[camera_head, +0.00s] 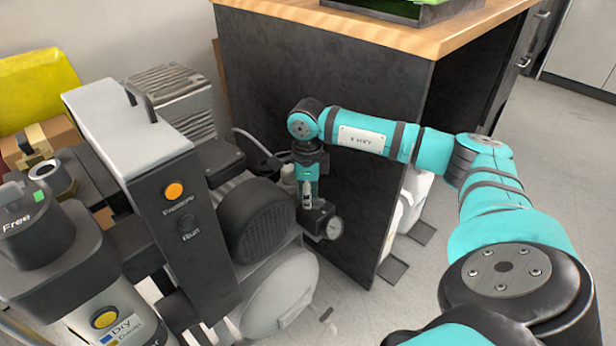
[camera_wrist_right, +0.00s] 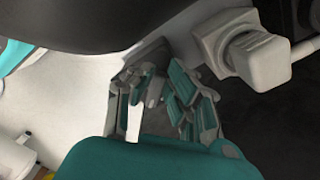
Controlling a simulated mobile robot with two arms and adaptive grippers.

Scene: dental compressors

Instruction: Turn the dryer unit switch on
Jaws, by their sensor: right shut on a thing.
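A dark upright panel (camera_head: 190,225) with an orange button marked Pressure (camera_head: 174,191) and a dark knob marked Run (camera_head: 188,226) stands left of centre in the head view. A cylinder labelled Dry (camera_head: 115,325) is at the lower left. I cannot tell which control is the dryer unit switch. My right gripper (camera_head: 309,196) points down beside the compressor, just above a dark fitting with a round gauge (camera_head: 334,228). In the wrist view its fingers (camera_wrist_right: 160,95) are shut on a small grey part, partly hidden between them. My left gripper is not in view.
The compressor's dark ribbed motor (camera_head: 258,218) and pale tank (camera_head: 280,292) are left of my right gripper. The dark side of a wood-topped counter (camera_head: 330,100) stands close behind it. Open floor (camera_head: 575,165) lies to the right.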

